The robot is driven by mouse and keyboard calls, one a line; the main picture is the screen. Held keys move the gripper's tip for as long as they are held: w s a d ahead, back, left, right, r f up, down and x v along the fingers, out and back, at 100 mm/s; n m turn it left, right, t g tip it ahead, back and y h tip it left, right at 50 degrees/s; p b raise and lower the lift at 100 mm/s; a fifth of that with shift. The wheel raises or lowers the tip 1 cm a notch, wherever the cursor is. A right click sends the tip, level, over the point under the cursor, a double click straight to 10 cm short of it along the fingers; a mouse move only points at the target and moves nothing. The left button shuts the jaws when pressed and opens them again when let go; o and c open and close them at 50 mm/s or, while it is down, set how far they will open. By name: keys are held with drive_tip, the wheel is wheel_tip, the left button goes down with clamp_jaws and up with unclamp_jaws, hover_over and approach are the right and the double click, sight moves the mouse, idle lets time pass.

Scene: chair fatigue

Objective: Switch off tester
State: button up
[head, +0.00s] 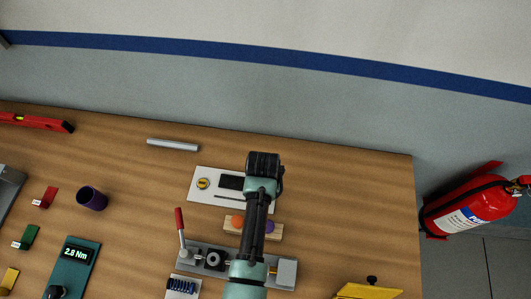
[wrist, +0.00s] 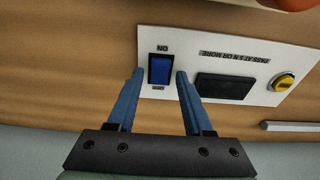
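A white panel (head: 201,195) lies on the table and fills the right of the wrist view (wrist: 222,50). It carries a blue rocker switch (wrist: 160,69) with an ON label above it, a dark display (wrist: 223,87) and a yellow round button (wrist: 284,82). My gripper (wrist: 160,74) is open, with one blue finger on each side of the switch and nothing held. Whether the fingertips touch the panel cannot be told. In the head view my arm hides the switch end of the panel and the fingers.
A grey rig (head: 285,272) with a red lever (head: 180,222) stands in front of the panel. A wooden block (head: 231,230) with orange and purple balls sits between them. A purple cup (head: 91,198) and a teal meter reading 2.8 Nm (head: 84,270) are left. A metal rod (head: 172,145) lies behind.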

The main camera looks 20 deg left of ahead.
drive_tip(key=shift+o, duration=0.2)
wheel_tip(320, 180, up, 13)
drive_tip(key=s+b, duration=0.1)
drive_tip(key=shift+s+d, duration=0.25)
drive_tip(key=shift+s, duration=0.1)
idle(0.6)
